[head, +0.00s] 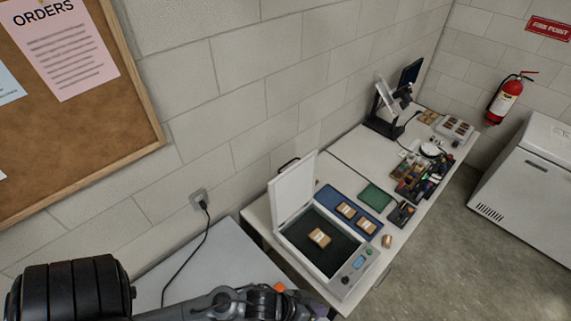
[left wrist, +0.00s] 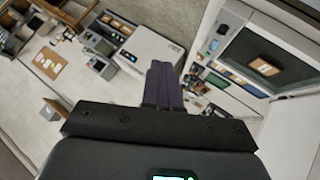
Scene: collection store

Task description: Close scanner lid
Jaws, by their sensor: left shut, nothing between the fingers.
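The scanner (head: 352,283) is a white box with a dark bed and a small control panel at its front right corner. Its white lid (head: 293,190) stands open, nearly upright, along the bed's left edge. A tan block (head: 319,238) lies on the dark bed. My left arm enters along the bottom of the head view; its gripper (head: 318,310) is near the bottom edge, apart from the scanner and lower than it in the picture. In the left wrist view the dark purple fingers (left wrist: 163,85) are together and empty, with the scanner's dark bed (left wrist: 238,55) to their right. My right gripper is not in view.
To the scanner's right are a blue mat (head: 333,198) with tan blocks, a green mat (head: 376,196) and several small tools. A camera stand (head: 383,122) stands farther back. A cable hangs from a wall socket (head: 200,197). The near white table (head: 222,257) looks mostly clear.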

